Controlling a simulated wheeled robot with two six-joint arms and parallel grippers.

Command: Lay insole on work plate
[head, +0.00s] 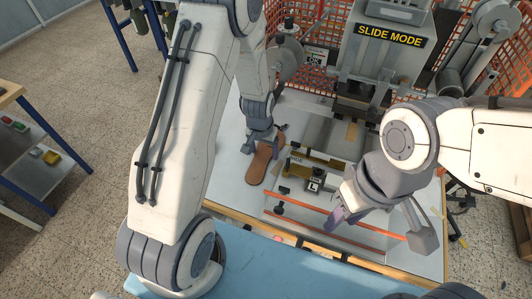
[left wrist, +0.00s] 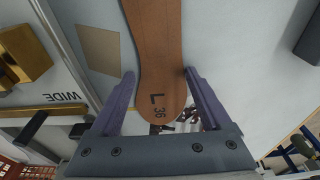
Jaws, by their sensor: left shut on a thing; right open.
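A brown insole (head: 260,166) shows in the head view beside the brass fixture, its long side running toward me. In the left wrist view the insole (left wrist: 158,55) carries the mark "L 36" at its rounded end. My left gripper (head: 262,143) is shut on that end, one finger along each side; in the left wrist view the gripper (left wrist: 160,90) spans its width. A grey plate (head: 322,130) lies right of the insole; I cannot tell if it is the work plate. My right gripper (head: 345,212) is open and empty, right of the fixture.
A brass fixture (head: 318,168) marked "WIDE" and a small block marked "L" (head: 314,186) stand right of the insole. The press marked "SLIDE MODE" (head: 390,37) rises behind. An orange bar (head: 300,202) crosses the front. A tan square (left wrist: 100,50) lies beside the insole.

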